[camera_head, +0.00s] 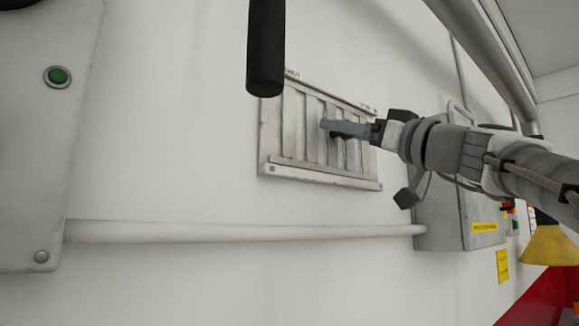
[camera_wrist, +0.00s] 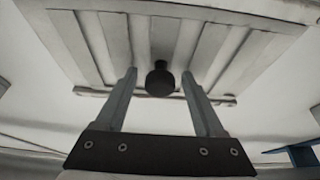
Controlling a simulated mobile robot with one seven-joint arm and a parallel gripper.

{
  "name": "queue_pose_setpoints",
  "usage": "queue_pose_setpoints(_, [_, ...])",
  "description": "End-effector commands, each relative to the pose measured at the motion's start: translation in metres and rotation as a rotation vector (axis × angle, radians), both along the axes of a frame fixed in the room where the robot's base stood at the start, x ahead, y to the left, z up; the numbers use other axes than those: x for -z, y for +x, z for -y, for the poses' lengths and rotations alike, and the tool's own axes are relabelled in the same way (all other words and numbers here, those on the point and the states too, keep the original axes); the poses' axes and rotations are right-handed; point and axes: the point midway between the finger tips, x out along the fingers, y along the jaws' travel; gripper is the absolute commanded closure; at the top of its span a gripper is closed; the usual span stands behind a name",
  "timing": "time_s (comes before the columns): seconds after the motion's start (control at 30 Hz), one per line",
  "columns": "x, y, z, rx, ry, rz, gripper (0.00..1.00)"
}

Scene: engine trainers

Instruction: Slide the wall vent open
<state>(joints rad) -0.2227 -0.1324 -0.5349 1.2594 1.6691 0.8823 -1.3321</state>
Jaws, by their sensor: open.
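The wall vent (camera_head: 292,122) is a grey slatted metal panel on the white wall, in the middle of the head view. It fills the upper part of the wrist view (camera_wrist: 100,45). A dark round knob (camera_wrist: 160,80) sticks out from its slats; in the head view it is mostly hidden by my gripper. My gripper (camera_head: 328,127) is at the front of the vent, right of its middle. In the wrist view my gripper (camera_wrist: 160,85) is open, with one finger on each side of the knob and a visible gap to both.
A grey box (camera_head: 440,222) with a yellow label is on the wall to the right, below my arm. A white pipe (camera_head: 240,232) runs along the wall below the vent. A black bar (camera_head: 265,50) hangs in front of the vent's upper left. A panel with a green button (camera_head: 58,76) is at left.

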Motion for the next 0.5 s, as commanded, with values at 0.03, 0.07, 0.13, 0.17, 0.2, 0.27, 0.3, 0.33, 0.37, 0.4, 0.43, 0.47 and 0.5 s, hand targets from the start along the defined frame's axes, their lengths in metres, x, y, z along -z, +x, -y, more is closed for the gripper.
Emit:
queue_pose_setpoints(0.03, [-0.0006,0.0013,-0.0009,0.000,0.000,0.000,0.29])
queue_pose_setpoints(0.07, [-0.0005,0.0015,-0.0011,0.000,0.000,0.000,0.29])
queue_pose_setpoints(0.13, [-0.0004,0.0016,-0.0012,0.000,0.001,-0.001,0.29])
queue_pose_setpoints(0.17, [-0.0003,0.0016,-0.0011,0.000,0.000,0.000,0.29])
queue_pose_setpoints(0.2, [-0.0002,0.0015,-0.0011,0.000,0.001,-0.001,0.29])
queue_pose_setpoints(0.27, [-0.0003,0.0014,-0.0010,0.000,0.001,-0.001,0.29])
queue_pose_setpoints(0.3, [-0.0002,0.0013,-0.0010,0.000,0.001,-0.001,0.35])
queue_pose_setpoints(0.33, [-0.0002,0.0013,-0.0010,0.000,0.001,-0.001,0.40])
queue_pose_setpoints(0.37, [-0.0002,0.0013,-0.0010,0.000,0.001,-0.001,0.46])
queue_pose_setpoints(0.4, [-0.0002,0.0012,-0.0009,0.000,0.001,-0.001,0.53])
queue_pose_setpoints(0.43, [-0.0003,0.0012,-0.0009,0.000,0.001,-0.001,0.58])
queue_pose_setpoints(0.47, [-0.0003,0.0012,-0.0009,0.000,0.001,-0.001,0.64])
queue_pose_setpoints(0.5, [-0.0003,0.0011,-0.0008,0.000,0.001,-0.001,0.71])
